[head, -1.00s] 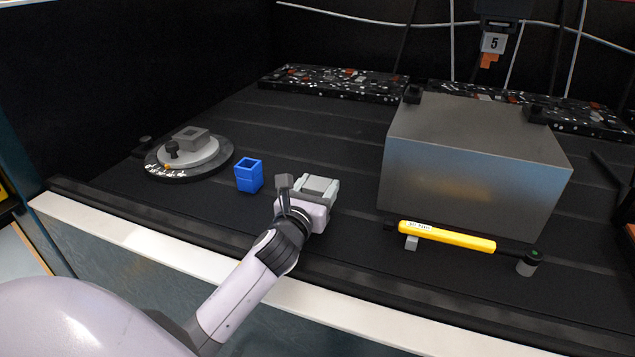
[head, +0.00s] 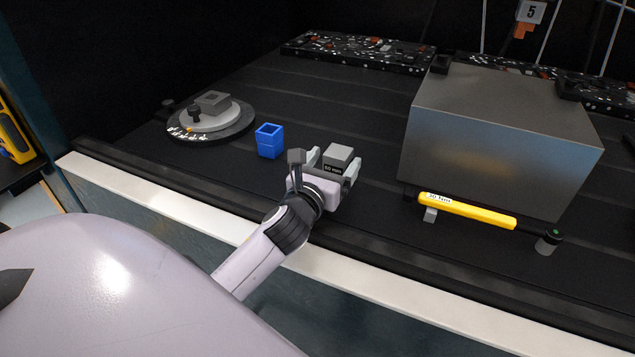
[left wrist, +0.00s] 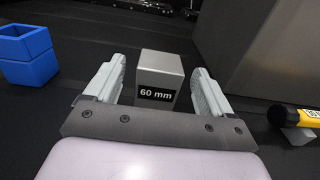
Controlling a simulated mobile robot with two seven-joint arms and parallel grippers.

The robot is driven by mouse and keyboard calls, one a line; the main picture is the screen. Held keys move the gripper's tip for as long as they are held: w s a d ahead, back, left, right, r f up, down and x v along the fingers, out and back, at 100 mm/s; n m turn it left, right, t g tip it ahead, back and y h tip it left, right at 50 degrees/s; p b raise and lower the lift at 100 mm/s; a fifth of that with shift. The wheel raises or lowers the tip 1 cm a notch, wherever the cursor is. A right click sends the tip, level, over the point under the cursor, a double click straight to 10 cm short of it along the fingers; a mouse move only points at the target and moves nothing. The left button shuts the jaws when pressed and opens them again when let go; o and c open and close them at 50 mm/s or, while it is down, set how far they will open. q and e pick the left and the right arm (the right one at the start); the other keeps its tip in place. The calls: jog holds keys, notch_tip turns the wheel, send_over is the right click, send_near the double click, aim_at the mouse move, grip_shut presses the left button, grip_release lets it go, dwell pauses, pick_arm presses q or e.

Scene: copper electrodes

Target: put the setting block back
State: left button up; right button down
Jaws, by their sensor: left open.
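The setting block (head: 340,153) is a grey block with a black "60 mm" label. It stands upright on the dark worktop, right of a blue square holder (head: 270,143) and apart from it. My left gripper (head: 333,161) is open, with one finger on each side of the block. In the left wrist view, the block (left wrist: 160,68) stands between the spread fingers, with gaps on both sides. The blue holder, at the left edge there (left wrist: 28,55), has an open top. My right gripper is not in view.
A large grey metal box (head: 500,135) stands to the right, with a yellow-handled tool (head: 467,210) before it. A round turntable (head: 210,122) with a grey square piece sits at the left. Speckled black slabs (head: 357,52) lie at the back. The worktop around the blue holder is clear.

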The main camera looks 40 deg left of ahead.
pick_arm(q)
jog(key=v, duration=0.9)
dwell(0.4)
